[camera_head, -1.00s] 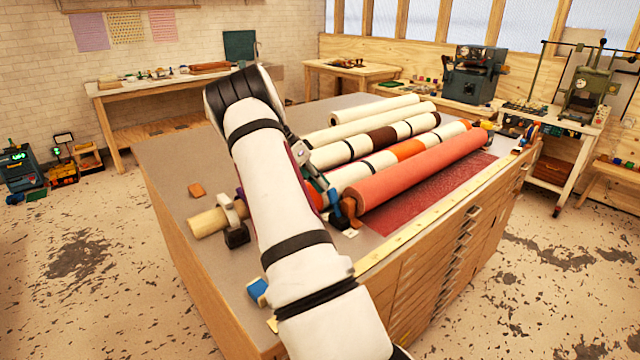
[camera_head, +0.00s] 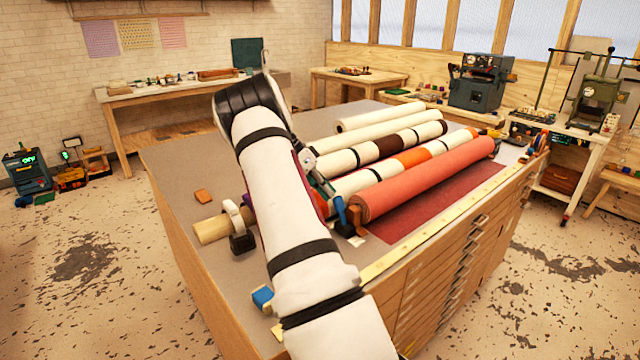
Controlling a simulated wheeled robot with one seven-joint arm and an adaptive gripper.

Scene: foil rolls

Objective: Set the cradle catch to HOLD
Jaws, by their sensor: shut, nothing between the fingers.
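The coral-red foil roll (camera_head: 430,175) lies along the right side of the cabinet top, over a dark red sheet. At its near end are a brown-orange block (camera_head: 356,218) and a small dark base (camera_head: 345,230), which look like part of the cradle. My arm reaches over the cabinet and bends back down, hiding much of this area. A catch or a HOLD mark cannot be made out.
Striped rolls (camera_head: 385,145) and cream rolls (camera_head: 390,116) lie behind the red one. A wooden roller (camera_head: 210,230) in a white-and-black holder (camera_head: 240,230) lies left of my arm. A blue block (camera_head: 262,297) and a yellow rule (camera_head: 440,235) lie near the front edge. The left top is mostly clear.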

